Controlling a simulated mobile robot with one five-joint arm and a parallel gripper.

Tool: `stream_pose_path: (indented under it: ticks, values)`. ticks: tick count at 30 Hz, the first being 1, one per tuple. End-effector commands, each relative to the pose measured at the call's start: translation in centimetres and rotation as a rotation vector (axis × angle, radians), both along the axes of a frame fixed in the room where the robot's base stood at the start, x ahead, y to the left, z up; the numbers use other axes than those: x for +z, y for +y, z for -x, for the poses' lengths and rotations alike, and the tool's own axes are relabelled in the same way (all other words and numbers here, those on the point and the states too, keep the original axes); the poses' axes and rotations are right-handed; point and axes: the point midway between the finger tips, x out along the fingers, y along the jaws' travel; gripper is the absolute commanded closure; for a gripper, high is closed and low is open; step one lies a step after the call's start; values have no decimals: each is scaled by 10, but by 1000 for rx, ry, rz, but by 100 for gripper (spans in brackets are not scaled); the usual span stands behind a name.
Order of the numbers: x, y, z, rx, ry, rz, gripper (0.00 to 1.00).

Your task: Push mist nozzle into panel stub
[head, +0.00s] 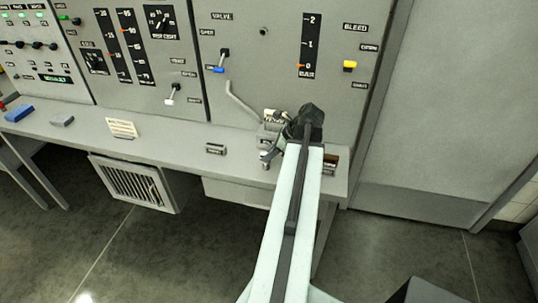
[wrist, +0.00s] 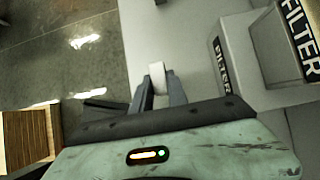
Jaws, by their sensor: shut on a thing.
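My gripper (head: 269,156) is over the front edge of the grey bench, below the panel. In the wrist view its two dark fingers (wrist: 157,88) are shut on a small pale cylinder, which I take to be the mist nozzle (wrist: 157,76). In the head view a small metallic piece shows at the fingertips, partly hidden by the gripper. A bent grey pipe (head: 241,103) comes off the panel (head: 220,115) to the left of my gripper. I cannot tell which part is the panel stub; my arm hides some of the panel's lower right.
A box labelled FILTER (wrist: 221,67) stands close beside the fingers. A slatted wooden item (wrist: 24,138) is at the lower left of the wrist view. Levers, including a blue-handled one (head: 218,70), stick out of the panel. The bench's middle (head: 178,135) is mostly clear.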

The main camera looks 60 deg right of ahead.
Motion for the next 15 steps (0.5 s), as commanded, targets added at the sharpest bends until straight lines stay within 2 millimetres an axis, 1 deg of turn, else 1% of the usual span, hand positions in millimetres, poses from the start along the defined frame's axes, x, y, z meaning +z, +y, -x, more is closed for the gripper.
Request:
stream_pose_path:
  ticks: [15]
  values:
    - [-14, 0, 0, 0, 0, 0, 100]
